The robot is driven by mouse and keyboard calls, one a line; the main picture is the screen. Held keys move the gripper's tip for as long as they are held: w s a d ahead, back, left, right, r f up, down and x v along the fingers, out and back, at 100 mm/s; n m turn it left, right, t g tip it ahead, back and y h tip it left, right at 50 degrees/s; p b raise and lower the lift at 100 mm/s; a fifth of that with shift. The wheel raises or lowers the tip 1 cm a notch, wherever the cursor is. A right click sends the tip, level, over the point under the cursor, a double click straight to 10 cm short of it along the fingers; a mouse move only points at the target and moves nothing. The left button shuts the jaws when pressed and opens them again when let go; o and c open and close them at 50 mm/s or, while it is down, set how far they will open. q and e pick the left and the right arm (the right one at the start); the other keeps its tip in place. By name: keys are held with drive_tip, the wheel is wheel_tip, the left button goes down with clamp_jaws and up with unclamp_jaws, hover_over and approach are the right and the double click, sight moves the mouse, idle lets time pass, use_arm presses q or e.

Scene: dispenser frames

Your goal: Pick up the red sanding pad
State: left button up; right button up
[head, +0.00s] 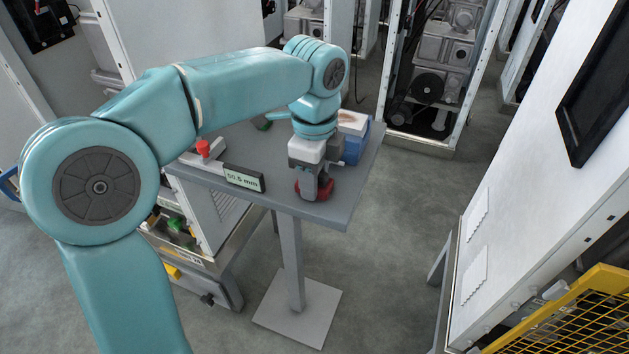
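The red sanding pad (326,189) appears as a dark red shape on the grey table top, near its front right edge. My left gripper (312,188) points down over it from the end of my teal arm. A grey finger is in front of the pad, with red showing on both sides of it. The finger hides part of the pad and the far finger, so I cannot tell whether the gripper grips the pad or only stands around it. My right gripper is not in view.
A gauge reading 50.5 mm (244,179), with a red knob (203,148), lies left on the small pedestal table (335,214). A blue box (353,151) stands just behind the gripper. White cabinets stand around, with open floor right of the table.

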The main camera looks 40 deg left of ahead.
use_arm(q)
wheel_tip(320, 180, up, 20)
drive_tip(key=p, duration=0.7)
drive_tip(key=shift+o, duration=0.6)
drive_tip(key=shift+w+a, duration=0.1)
drive_tip(key=shift+w, duration=0.05)
